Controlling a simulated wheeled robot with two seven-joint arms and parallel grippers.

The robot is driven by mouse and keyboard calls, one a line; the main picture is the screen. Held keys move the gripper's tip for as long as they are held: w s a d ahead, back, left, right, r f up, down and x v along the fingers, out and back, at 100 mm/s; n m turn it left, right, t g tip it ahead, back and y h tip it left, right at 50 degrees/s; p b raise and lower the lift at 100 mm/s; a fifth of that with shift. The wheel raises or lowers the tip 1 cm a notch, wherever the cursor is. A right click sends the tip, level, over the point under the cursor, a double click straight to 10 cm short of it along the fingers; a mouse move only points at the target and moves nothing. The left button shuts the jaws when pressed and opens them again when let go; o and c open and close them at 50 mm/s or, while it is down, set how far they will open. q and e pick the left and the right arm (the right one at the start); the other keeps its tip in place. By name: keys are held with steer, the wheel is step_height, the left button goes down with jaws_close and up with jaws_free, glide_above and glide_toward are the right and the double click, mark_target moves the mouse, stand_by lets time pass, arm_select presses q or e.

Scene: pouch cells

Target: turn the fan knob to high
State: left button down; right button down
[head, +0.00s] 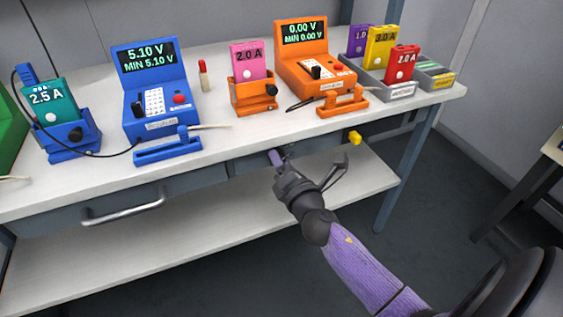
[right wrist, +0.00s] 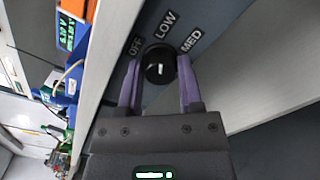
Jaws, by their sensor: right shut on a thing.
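The fan knob (right wrist: 158,66) is a round black dial with a small white mark, on the grey panel under the bench top. It shows in the right wrist view between the two purple fingers of my right gripper (right wrist: 160,78), which is shut on it. The labels OFF (right wrist: 135,45), LOW (right wrist: 166,24) and MED (right wrist: 191,40) fan around the knob; a HIGH label is not visible. I cannot tell which label the mark points to. In the head view my right gripper (head: 277,159) reaches the bench front and hides the knob. My left gripper is not in view.
The bench top (head: 215,125) holds a blue meter (head: 150,70), an orange meter (head: 302,65), cells in holders and grey bins (head: 390,90). A yellow part (head: 355,138) sits right of my gripper under the bench edge. A drawer handle (head: 123,208) juts out at left.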

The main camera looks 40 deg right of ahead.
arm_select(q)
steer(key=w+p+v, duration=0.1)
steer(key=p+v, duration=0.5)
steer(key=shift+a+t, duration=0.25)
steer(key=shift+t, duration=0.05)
arm_select(e)
steer(key=m, duration=2.3)
steer(key=shift+a+f+m, duration=0.1)
steer(key=shift+f+m, duration=0.15)
steer(key=shift+m, duration=0.05)
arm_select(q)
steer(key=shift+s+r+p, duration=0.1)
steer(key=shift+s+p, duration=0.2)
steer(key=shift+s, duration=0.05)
